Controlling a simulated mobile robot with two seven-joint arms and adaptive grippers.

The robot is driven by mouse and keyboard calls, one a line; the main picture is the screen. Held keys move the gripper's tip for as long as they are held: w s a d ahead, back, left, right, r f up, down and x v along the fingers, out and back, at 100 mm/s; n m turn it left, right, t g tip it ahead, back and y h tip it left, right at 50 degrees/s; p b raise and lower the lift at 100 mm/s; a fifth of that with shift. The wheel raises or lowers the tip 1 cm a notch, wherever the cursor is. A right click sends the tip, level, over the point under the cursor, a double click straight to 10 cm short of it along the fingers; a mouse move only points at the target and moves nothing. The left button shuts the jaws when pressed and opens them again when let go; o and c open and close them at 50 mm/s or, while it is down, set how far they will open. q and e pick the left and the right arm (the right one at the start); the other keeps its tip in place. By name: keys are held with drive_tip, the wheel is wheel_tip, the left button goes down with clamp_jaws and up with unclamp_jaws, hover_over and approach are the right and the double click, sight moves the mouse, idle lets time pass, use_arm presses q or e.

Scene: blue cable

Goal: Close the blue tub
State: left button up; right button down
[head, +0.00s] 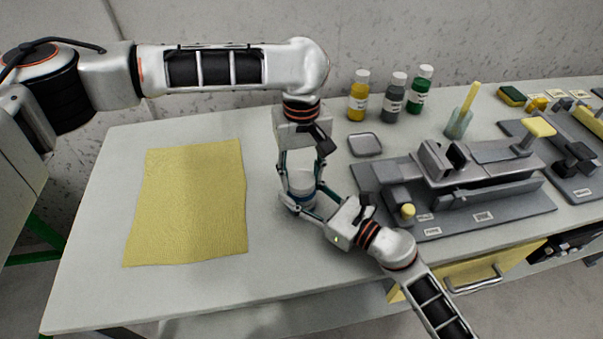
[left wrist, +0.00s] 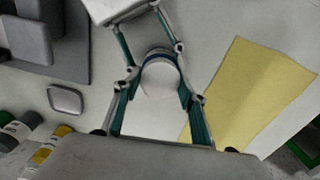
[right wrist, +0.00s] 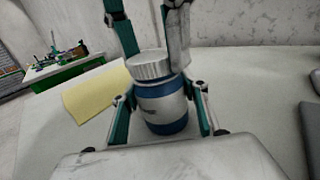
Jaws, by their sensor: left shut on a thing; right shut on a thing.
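The blue tub (right wrist: 162,108) stands upright on the table, blue with a pale label band. A ridged white lid (right wrist: 149,66) sits on its top; I cannot tell how tightly. In the head view the tub (head: 297,204) is partly hidden by my fingers. My left gripper (head: 301,180) comes from above and is shut on the lid, which shows from the top in the left wrist view (left wrist: 160,76). My right gripper (head: 303,207) comes from the front right, low down, and is shut around the tub's body.
A yellow cloth (head: 188,200) lies to the left. A small grey dish (head: 365,145), several capped bottles (head: 393,97) and a glass with a yellow stick (head: 459,122) are behind right. A grey fixture (head: 455,190) stands right of the tub. The table between cloth and tub is clear.

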use_arm(q)
drive_tip(key=m, duration=0.3)
drive_tip(key=shift+m, duration=0.4)
drive_tip(key=m, duration=0.3)
drive_tip(key=shift+m, duration=0.4)
drive_tip(key=m, duration=0.5)
drive_tip(key=shift+f+m, duration=0.1)
drive_tip(key=shift+m, duration=0.2)
drive_tip(key=m, duration=0.5)
drive_tip(key=shift+m, duration=0.3)
drive_tip(key=m, duration=1.6)
drive_tip(key=shift+m, duration=0.3)
drive_tip(key=m, duration=1.2)
drive_tip(key=o, duration=1.2)
drive_tip(key=shift+o, duration=0.2)
